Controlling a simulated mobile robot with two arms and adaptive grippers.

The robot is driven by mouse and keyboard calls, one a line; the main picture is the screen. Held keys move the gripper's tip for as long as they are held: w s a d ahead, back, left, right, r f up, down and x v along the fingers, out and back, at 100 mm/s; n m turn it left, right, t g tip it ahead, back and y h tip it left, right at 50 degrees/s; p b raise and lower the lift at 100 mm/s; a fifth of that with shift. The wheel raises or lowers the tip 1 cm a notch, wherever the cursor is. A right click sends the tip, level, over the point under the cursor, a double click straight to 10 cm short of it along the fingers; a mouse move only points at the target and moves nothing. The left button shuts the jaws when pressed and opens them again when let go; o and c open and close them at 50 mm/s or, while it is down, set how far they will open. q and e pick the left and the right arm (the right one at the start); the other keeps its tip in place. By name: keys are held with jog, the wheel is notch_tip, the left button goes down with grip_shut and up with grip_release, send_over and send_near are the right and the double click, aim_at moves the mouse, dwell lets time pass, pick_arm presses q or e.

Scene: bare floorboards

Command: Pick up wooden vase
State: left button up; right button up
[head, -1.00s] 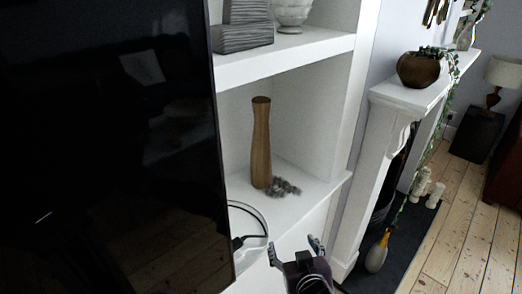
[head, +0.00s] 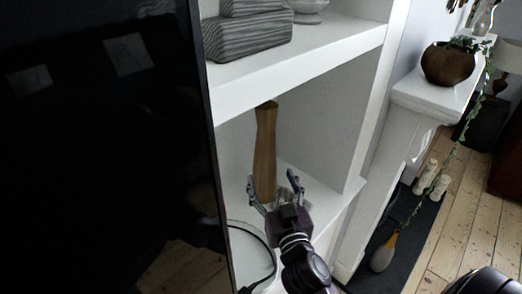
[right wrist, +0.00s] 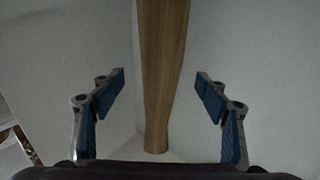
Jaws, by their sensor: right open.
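The wooden vase (head: 265,150) is tall, slim and brown. It stands upright on the lower white shelf in the head view. My right gripper (head: 274,184) is open in front of the vase's lower part, its fingers pointing toward the shelf. In the right wrist view the vase (right wrist: 161,75) stands between the two open blue-padded fingers of the right gripper (right wrist: 161,90), with clear space on both sides and no contact. In the head view the vase's base is hidden by the gripper. My left gripper is not in view.
The upper white shelf (head: 300,52) overhangs the vase and bears grey boxes (head: 245,32). A large black screen (head: 100,150) stands left of the shelf opening. A cable (head: 262,243) hangs below. A mantel (head: 440,95) with a brown pot (head: 448,64) is at the right.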

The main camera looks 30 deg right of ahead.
aim_at(268, 171)
jog(key=shift+w+d+r, duration=0.1)
jog(key=shift+w, duration=0.45)
jog(key=shift+w+r+p, duration=0.1)
jog(key=shift+w+p, duration=0.1)
jog(key=shift+p, duration=0.1)
jog(key=shift+p+x, duration=0.4)
jog(key=shift+x, duration=0.4)
jog(key=shift+w+d+f+p, duration=0.15)
jog(key=shift+w+p, duration=0.05)
jog(key=shift+w, duration=0.4)
jog(key=shift+w+d+f+p, duration=0.15)
jog(key=shift+w+d+f, duration=0.05)
jog(key=shift+w, duration=0.45)
jog(key=shift+w+d+f, duration=0.1)
jog(key=shift+w+d, duration=0.05)
jog(key=shift+w, duration=0.45)
jog(key=c, duration=1.8)
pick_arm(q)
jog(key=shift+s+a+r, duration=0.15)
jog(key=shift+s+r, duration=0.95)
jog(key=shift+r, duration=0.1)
pick_arm(e)
jog(key=shift+o, duration=0.2)
